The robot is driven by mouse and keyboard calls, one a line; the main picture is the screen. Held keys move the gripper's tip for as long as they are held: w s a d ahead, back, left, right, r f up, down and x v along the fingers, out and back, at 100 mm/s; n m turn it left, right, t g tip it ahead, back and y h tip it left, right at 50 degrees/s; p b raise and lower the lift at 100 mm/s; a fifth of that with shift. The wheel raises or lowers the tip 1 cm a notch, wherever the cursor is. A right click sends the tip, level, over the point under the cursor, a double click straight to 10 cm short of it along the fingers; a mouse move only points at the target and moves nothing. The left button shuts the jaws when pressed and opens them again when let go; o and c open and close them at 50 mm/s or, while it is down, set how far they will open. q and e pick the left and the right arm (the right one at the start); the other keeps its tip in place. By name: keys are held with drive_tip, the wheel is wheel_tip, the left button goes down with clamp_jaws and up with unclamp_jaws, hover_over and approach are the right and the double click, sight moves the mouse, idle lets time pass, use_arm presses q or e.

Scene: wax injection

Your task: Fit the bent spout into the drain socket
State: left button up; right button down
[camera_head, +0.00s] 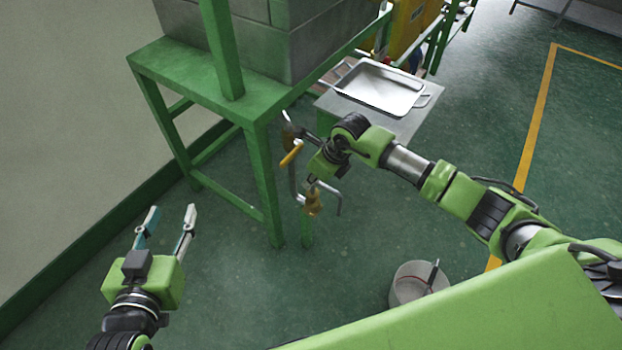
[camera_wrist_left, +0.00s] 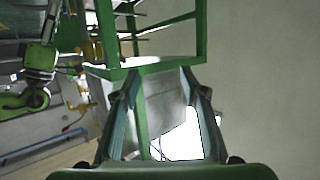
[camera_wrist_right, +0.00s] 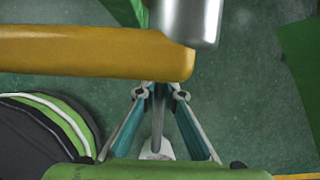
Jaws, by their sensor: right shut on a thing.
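The bent spout looks like a thin grey metal tube (camera_head: 330,189) with a downturned end. It shows between the fingers in the right wrist view (camera_wrist_right: 158,125). My right gripper (camera_wrist_right: 159,92) is shut on it, by the green stand's front leg; its fingers are mostly hidden in the head view. A yellow bar handle (camera_head: 291,153) and a metal cylinder (camera_wrist_right: 190,18) lie just beyond the fingertips. I cannot tell whether the cylinder is the drain socket, or whether the spout touches it. My left gripper (camera_head: 171,212) is open and empty over the floor at lower left.
A green stand (camera_head: 185,70) carries a grey block tank (camera_head: 320,40). A side table (camera_head: 420,112) holds a metal tray (camera_head: 378,88). A brass-coloured piece (camera_head: 313,203) hangs below my right gripper. A grey bucket (camera_head: 408,287) stands on the floor.

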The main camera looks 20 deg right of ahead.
use_arm(q)
drive_tip(key=shift+w+d+r+t, duration=0.1)
drive_tip(key=shift+w+r+t, duration=0.2)
drive_tip(key=shift+r, duration=0.15)
use_arm(e)
drive_tip(key=shift+f, duration=0.15)
use_arm(q)
drive_tip(key=shift+d+r+h, duration=0.1)
drive_tip(key=shift+r+h, duration=0.2)
drive_tip(key=shift+r, duration=0.1)
use_arm(e)
drive_tip(key=shift+f, duration=0.1)
use_arm(q)
drive_tip(key=shift+w+d+r+t, duration=0.1)
drive_tip(key=shift+r+t, duration=0.15)
drive_tip(key=shift+t, duration=0.05)
use_arm(e)
drive_tip(key=shift+f, duration=0.1)
use_arm(q)
drive_tip(key=shift+r, duration=0.15)
drive_tip(key=shift+w+d+r+b, duration=0.1)
drive_tip(key=shift+r+b, duration=0.15)
drive_tip(key=shift+b, duration=0.05)
use_arm(e)
drive_tip(key=shift+f, duration=0.1)
